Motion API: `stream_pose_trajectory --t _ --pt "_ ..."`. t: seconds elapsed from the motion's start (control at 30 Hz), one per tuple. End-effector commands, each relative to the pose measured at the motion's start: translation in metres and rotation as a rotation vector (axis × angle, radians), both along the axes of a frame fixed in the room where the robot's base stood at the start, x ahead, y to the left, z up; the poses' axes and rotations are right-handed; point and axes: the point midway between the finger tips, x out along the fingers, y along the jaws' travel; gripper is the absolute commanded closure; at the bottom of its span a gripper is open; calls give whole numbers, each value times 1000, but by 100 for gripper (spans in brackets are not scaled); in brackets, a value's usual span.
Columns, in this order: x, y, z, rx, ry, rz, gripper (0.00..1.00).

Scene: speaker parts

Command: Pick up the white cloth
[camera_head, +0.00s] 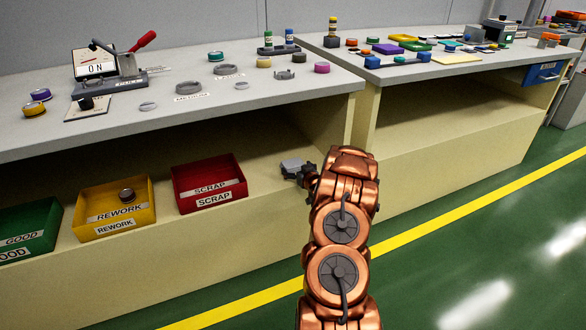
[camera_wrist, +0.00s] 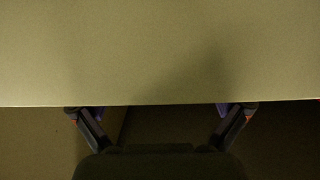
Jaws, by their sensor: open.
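I cannot make out a white cloth in either view. My gripper (camera_head: 292,168) is in front of the near bench, to the right of the red scrap bin, and my arm partly hides it in the head view. In the wrist view my gripper (camera_wrist: 160,110) has its two fingers spread wide with nothing between them. A plain beige surface (camera_wrist: 160,50) fills the upper part of that view, its straight edge level with the fingertips.
The near bench (camera_head: 330,85) carries a lever press (camera_head: 120,70) and several small parts. Red (camera_head: 210,183), yellow (camera_head: 112,225) and green (camera_head: 25,240) bins sit on its lower shelf. A second bench (camera_head: 470,72) stands right. The green floor (camera_head: 480,240) is clear.

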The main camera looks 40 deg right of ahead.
Motion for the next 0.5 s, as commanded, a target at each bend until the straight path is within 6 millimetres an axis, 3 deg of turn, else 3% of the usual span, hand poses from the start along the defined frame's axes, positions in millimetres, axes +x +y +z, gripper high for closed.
stream_pose_trajectory --t 0.2,0.5 --pt "23 -7 -9 0 1 0 0" --pt "32 -10 -9 3 1 -2 0"
